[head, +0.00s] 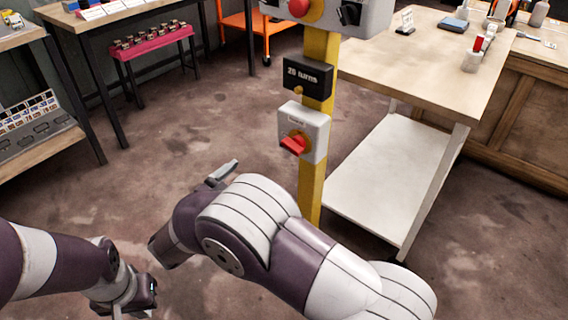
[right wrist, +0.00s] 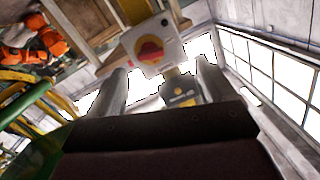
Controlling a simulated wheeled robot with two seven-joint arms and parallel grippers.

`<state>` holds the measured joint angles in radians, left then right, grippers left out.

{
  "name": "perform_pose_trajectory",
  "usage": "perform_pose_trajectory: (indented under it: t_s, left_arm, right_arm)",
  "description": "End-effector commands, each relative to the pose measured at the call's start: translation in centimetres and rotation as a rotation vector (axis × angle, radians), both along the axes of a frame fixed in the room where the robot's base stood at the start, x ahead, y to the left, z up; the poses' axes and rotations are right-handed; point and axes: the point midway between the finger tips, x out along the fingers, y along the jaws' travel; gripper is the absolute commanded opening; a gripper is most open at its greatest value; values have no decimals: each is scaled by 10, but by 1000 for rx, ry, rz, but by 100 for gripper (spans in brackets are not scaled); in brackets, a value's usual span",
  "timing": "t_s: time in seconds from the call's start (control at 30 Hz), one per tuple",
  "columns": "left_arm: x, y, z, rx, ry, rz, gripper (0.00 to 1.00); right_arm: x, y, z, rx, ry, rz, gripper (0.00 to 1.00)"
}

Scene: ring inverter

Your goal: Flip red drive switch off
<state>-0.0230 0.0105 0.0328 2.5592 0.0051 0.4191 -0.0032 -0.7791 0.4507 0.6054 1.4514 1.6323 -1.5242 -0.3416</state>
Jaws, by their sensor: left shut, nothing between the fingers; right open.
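The red drive switch (head: 293,145) is a red handle on a yellow disc, on a light grey box (head: 318,133) fixed to a yellow post. In the head view its handle sits tilted. The right wrist view shows a red handle (right wrist: 151,50) on a yellow disc, ahead of the fingertips. My right gripper (head: 222,173) is left of the post and below the box, apart from it. The right wrist view shows its two fingers (right wrist: 160,82) spread with nothing between them. My left gripper (head: 138,305) is low at the left, shut and empty, far from the switch.
The yellow post (head: 313,190) also bears a black "turns" plate (head: 307,77) and an upper box with a red button (head: 299,7) and a black knob. A wooden-topped table (head: 400,60) stands right. A pink rack (head: 150,42) stands back left. Floor left of the post is clear.

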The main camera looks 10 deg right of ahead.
Motion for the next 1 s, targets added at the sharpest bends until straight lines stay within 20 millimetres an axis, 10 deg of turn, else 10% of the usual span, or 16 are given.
perform_pose_trajectory:
  t_s: [0.17, 0.6, 1.0]
  left_arm:
    - [0, 0, -3, 0, 1, 0, 0]
    - [-1, 0, -35, 0, 2, 0, 0]
    - [0, 0, -38, 0, 2, 0, 0]
  right_arm:
    - [-10, -21, 15, -85, -18, -101, 83]
    - [52, -100, 14, -83, -18, -98, 83]
    - [64, -114, 17, -84, -17, -93, 83]
